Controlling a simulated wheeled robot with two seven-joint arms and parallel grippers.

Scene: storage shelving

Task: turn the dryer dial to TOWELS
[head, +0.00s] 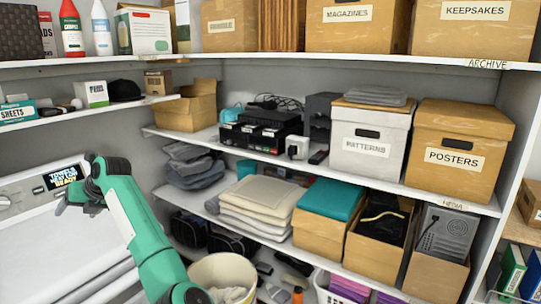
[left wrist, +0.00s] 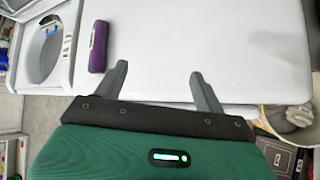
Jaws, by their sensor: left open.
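The white dryer (head: 30,240) stands at the left of the head view. Its small dark display (head: 62,177) shows lit text that looks like TOWELS on top and READY below. A pale round knob (head: 5,202), probably the dial, shows at the left edge of the panel; its pointer is too small to read. My left gripper (head: 62,205) is over the dryer, right of the knob and just below the display, apart from the knob. In the left wrist view its fingers (left wrist: 157,70) are spread and empty over a white surface. My right gripper is not in view.
Shelves with boxes, such as the POSTERS box (head: 455,155), fill the back and right. A white bin (head: 222,272) stands in front of the lower shelf. In the wrist view a purple object (left wrist: 98,46) lies beside a round opening (left wrist: 45,52).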

